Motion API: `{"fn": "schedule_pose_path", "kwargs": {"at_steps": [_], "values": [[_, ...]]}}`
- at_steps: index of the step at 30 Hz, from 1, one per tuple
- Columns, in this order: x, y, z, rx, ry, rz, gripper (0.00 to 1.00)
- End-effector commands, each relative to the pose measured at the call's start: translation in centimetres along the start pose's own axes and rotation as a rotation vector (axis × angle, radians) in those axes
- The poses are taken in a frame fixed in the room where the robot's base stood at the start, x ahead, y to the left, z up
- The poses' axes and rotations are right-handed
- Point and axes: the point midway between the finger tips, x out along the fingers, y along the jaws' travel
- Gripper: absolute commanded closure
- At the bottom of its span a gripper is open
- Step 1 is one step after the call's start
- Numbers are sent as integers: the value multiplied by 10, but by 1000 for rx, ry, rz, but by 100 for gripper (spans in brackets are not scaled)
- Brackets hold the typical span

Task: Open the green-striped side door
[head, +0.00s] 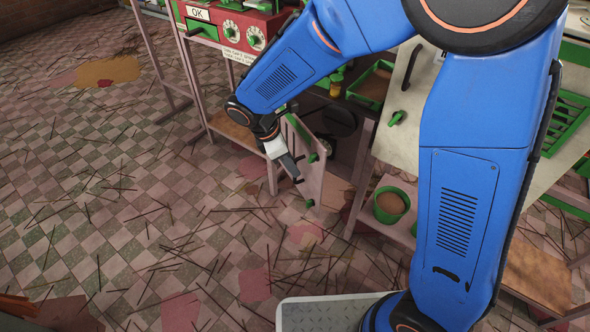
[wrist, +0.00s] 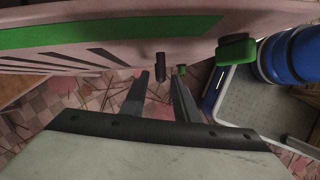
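The side door (head: 308,178) is a pale pink panel with a green stripe, dark slanted slots and green fittings. In the head view it stands swung out from the frame, with a dark interior visible behind it. The same door fills the top of the wrist view (wrist: 120,45). A dark handle (head: 298,180) projects from its face; a dark post of it shows in the wrist view (wrist: 160,68). My gripper (head: 291,170) is beside the door face at the handle. Its two fingers (wrist: 160,82) are apart, with the post lined up between their tips; I cannot tell whether they touch it.
A red control box (head: 240,28) with dials and an OK sign stands above left of the door. A green bowl (head: 390,205) of brown material sits on a low shelf to the right. Incense sticks litter the checkered floor (head: 130,200), which is otherwise open at left.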

Motion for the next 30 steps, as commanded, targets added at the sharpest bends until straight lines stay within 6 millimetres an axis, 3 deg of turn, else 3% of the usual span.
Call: {"fn": "schedule_pose_path", "kwargs": {"at_steps": [7,19,23,30], "values": [[28,0,0,1,0,-1,72],[34,0,0,0,1,1,72],[34,0,0,0,1,1,100],[33,0,-1,2,1,0,100]]}}
